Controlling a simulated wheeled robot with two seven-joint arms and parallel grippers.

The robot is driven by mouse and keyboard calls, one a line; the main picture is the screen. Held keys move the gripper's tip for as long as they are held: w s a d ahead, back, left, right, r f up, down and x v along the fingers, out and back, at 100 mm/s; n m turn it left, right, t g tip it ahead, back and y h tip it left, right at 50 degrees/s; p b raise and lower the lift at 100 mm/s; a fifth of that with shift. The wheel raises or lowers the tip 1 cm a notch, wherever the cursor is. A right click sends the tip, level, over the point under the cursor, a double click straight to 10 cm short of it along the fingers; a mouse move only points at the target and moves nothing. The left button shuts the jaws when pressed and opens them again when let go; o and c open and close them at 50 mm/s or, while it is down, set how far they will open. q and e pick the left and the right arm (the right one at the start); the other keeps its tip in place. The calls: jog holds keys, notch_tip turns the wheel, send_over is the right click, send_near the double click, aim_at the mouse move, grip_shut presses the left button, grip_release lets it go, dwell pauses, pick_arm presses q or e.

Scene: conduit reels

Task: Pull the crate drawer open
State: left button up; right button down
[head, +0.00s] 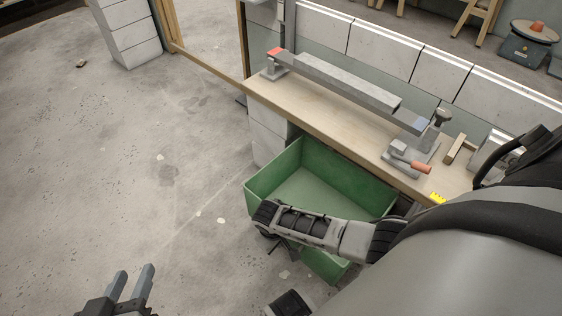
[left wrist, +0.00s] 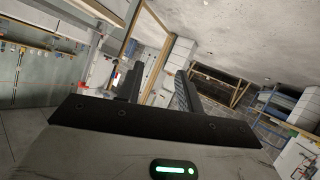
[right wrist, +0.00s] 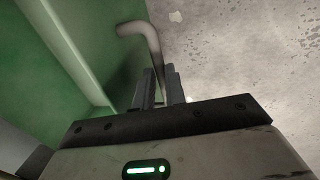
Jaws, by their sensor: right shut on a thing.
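The green crate drawer (head: 335,178) sticks out from under the workbench, and its visible inside is empty. My right arm crosses in front of it and hides part of its front wall. In the right wrist view, the green wall (right wrist: 85,45) fills the left side and a bent grey handle (right wrist: 143,36) stands off it. My right gripper (right wrist: 160,82) is shut on that handle, outside the crate. My left gripper (head: 134,271) is open and empty, low over the floor at the lower left of the head view, well away from the drawer. Its parted fingers also show in the left wrist view (left wrist: 160,78).
Pale blocks (head: 267,140) stand beside the drawer.

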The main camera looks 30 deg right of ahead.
jog(key=c, duration=1.5)
grip_release()
jog(key=shift+o, duration=0.2)
